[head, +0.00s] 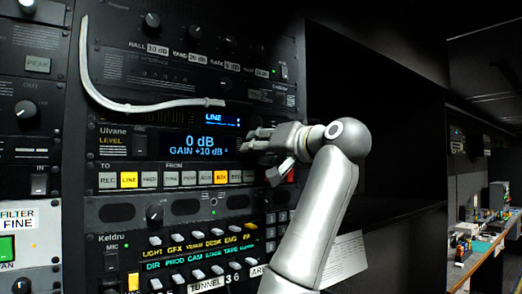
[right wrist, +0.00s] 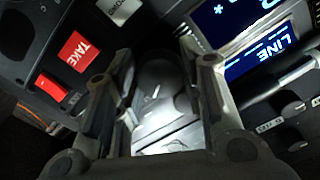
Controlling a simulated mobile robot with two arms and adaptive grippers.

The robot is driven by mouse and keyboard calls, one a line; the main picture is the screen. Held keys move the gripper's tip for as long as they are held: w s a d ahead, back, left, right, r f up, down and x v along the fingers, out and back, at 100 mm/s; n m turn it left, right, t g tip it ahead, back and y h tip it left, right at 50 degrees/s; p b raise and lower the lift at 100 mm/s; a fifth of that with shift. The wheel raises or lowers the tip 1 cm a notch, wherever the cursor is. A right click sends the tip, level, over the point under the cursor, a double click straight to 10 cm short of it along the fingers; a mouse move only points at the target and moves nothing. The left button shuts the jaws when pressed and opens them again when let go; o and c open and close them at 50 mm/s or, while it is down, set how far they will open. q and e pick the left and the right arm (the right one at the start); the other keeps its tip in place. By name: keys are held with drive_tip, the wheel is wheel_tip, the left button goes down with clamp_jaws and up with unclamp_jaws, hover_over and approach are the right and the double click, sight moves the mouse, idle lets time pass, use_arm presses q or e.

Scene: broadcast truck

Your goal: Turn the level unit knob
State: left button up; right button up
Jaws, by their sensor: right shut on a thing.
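The level unit (head: 113,146), labelled "Ulvane LEVEL", sits in the rack. Its blue display (head: 200,145) reads "0 dB" and "GAIN +10 dB". My right gripper (head: 252,142) is at the unit's right end, just beside the display. In the right wrist view, the dark round knob (right wrist: 160,82) with a light pointer mark lies between the two fingers. The gripper is shut on this knob; in the head view the gripper hides it. My left gripper is in neither view.
A white cable (head: 150,105) hangs across the unit above. Toggle switches (head: 195,258) lie below. A dark open shelf is at right.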

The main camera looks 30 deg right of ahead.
drive_tip(key=o, duration=1)
drive_tip(key=shift+d, duration=0.1)
drive_tip(key=shift+s, duration=0.15)
drive_tip(key=s+d, duration=0.1)
drive_tip(key=s, duration=1)
drive_tip(key=shift+s+d, duration=0.35)
drive_tip(key=shift+s, duration=0.05)
drive_tip(key=shift+w, duration=0.15)
